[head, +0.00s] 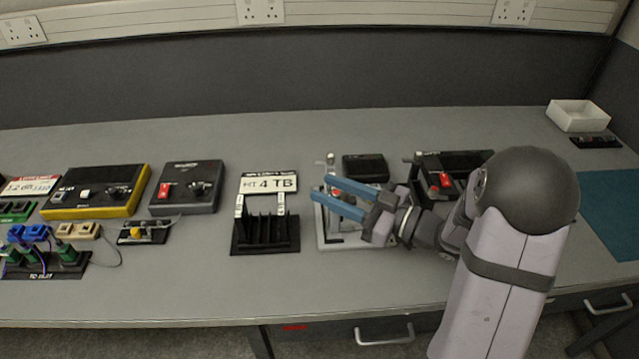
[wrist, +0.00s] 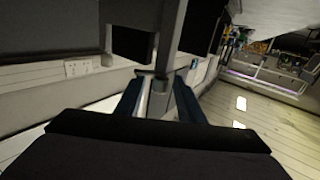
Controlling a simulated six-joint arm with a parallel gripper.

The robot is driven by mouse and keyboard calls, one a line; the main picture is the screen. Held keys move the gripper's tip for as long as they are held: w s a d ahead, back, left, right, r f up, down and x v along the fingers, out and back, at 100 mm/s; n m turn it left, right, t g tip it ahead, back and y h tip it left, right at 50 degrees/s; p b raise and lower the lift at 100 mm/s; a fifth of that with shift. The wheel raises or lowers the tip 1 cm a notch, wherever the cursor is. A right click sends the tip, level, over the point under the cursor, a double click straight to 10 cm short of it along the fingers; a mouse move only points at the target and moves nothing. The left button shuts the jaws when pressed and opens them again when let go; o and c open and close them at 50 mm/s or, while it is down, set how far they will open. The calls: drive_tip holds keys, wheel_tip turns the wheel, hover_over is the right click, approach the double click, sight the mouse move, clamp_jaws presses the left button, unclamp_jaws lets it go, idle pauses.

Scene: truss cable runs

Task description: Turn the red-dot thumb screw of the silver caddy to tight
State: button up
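The silver caddy (head: 350,243) is a light metal frame right of the middle of the bench in the head view. My gripper (head: 322,189) is above it, pointing left, and its blue fingers hide part of it. A small red spot (head: 337,192) shows between the fingers, probably the thumb screw's dot. In the wrist view the fingers stand apart, my gripper (wrist: 158,82) having a grey cylindrical part (wrist: 158,100) between them. No firm contact with it is visible. The screw's turn position cannot be made out.
A black rack (head: 265,235) with a 4 TB label stands left of the caddy. A dark box (head: 366,168) is behind it, and a black unit with a red part (head: 445,180) is to the right. A white tray (head: 577,116) sits far right. The bench front is clear.

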drive_tip(key=shift+x, duration=1.5)
clamp_jaws()
drive_tip(key=shift+g, duration=0.3)
drive_tip(key=n+g+y, duration=0.1)
drive_tip(key=g, duration=0.1)
drive_tip(key=s+n+g+y+p, duration=0.1)
drive_tip(key=n+g, duration=0.1)
drive_tip(key=shift+a, duration=0.2)
